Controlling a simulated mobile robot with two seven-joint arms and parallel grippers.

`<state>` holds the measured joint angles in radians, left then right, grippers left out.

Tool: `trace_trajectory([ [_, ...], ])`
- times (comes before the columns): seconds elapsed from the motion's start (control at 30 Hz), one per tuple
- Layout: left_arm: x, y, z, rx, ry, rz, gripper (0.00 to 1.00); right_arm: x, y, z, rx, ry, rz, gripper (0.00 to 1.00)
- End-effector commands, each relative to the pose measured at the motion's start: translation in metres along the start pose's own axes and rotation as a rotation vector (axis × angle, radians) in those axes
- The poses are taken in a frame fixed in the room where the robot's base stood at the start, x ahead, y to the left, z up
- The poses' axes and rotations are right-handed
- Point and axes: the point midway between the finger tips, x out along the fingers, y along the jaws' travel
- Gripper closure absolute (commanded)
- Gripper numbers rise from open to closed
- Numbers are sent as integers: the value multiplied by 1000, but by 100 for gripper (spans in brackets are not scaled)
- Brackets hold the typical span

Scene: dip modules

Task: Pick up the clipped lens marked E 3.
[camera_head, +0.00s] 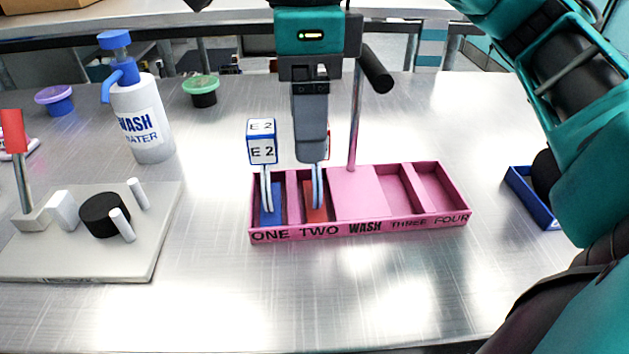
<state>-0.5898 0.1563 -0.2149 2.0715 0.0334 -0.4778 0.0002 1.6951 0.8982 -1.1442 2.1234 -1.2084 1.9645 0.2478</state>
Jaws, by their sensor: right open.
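A clipped lens tagged E 2 (262,142) stands upright in compartment ONE, over blue. Another clip (318,187) stands in compartment TWO, over red. Its tag is almost wholly hidden behind my right gripper, so I cannot read whether it says E 3. My right gripper (312,155) points down directly over compartment TWO, at the height of that tag. It is open, and I cannot tell whether its fingers are around the tag or in front of it. My left gripper is out of view.
At left are a wash water bottle (143,120) and a pale board (95,260) with a black disc and white pegs. A blue tray (532,200) lies right. The front of the table is clear.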

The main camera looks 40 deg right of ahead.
Motion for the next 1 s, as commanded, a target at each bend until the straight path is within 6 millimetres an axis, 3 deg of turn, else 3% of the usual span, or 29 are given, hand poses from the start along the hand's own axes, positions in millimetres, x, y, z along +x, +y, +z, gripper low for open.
trace_trajectory([
  [0.13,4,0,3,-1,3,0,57,22,0,-1,0,2,1,32],
  [0.37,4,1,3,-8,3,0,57,23,0,0,-1,0,0,32],
  [1.0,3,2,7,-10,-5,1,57,22,0,0,-1,0,0,93],
])
